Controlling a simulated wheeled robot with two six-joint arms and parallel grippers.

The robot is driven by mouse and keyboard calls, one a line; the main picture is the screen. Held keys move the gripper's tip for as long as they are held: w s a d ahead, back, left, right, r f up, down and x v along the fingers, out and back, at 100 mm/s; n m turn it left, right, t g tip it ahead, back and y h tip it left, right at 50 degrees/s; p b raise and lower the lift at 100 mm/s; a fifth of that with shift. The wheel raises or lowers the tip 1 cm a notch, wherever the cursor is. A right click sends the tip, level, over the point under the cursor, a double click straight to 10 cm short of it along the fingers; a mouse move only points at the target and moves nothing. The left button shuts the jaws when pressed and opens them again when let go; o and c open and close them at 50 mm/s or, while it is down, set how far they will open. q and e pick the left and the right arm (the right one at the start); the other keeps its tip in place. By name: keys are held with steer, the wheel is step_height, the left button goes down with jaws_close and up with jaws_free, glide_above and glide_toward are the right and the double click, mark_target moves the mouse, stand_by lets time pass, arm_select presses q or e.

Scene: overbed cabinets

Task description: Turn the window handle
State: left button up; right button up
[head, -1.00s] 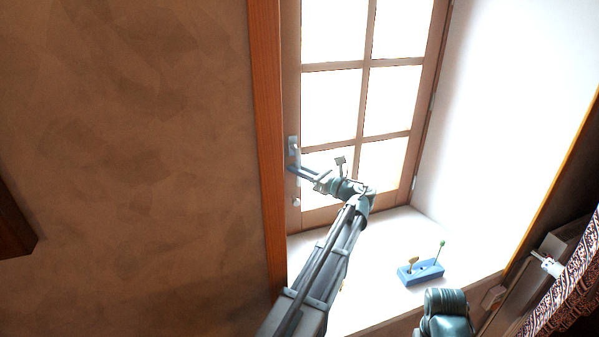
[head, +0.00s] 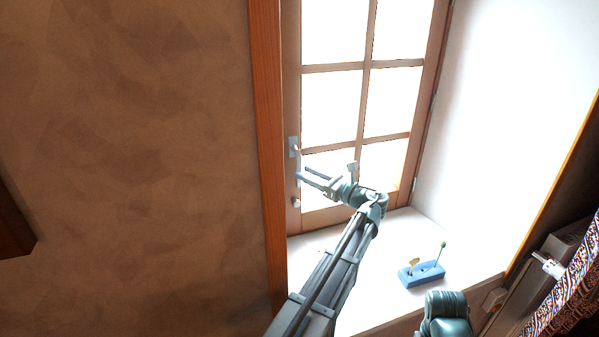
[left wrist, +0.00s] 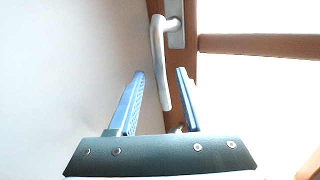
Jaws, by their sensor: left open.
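The window handle (head: 297,151) is a silver lever on a plate on the left side of the window frame (head: 292,105). In the left wrist view the lever (left wrist: 157,50) hangs down from its plate (left wrist: 175,22), nearly upright. My left gripper (head: 303,173) is open and empty, just right of and below the handle. In the left wrist view the handle's lower end shows between the fingers (left wrist: 160,74), but it looks apart from both. My right gripper does not show.
A blue block (head: 421,274) with small upright pieces stands on the white sill (head: 385,300). A brown wall (head: 130,150) fills the left. A patterned curtain (head: 570,300) hangs at the lower right. My other arm's link shows at the bottom.

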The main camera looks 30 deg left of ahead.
arm_select(q)
steer(key=s+d, duration=0.1)
steer(key=d, duration=0.9)
steer(key=shift+s+f, duration=0.15)
steer(key=shift+f, duration=0.15)
steer(key=shift+d, duration=0.1)
steer(key=s+d+f+n+h, duration=0.4)
steer(key=s+d+f+h, duration=0.1)
steer(key=s+f, duration=0.25)
steer(key=s+d+f+n+h, duration=0.5)
steer(key=s+f, duration=0.1)
steer(key=f, duration=0.3)
steer(key=s+d+f+n+g+h, duration=0.1)
steer(key=s+d+f+n+h, duration=0.2)
steer(key=s+d, duration=0.3)
steer(key=s+d+f+n+g+h, duration=0.1)
steer(key=s+d+f+n+h, duration=0.2)
steer(key=s+d, duration=0.3)
steer(key=shift+d+f+n+h, duration=0.3)
steer(key=shift+d+n+h, duration=0.2)
steer(key=shift+d+h, duration=0.15)
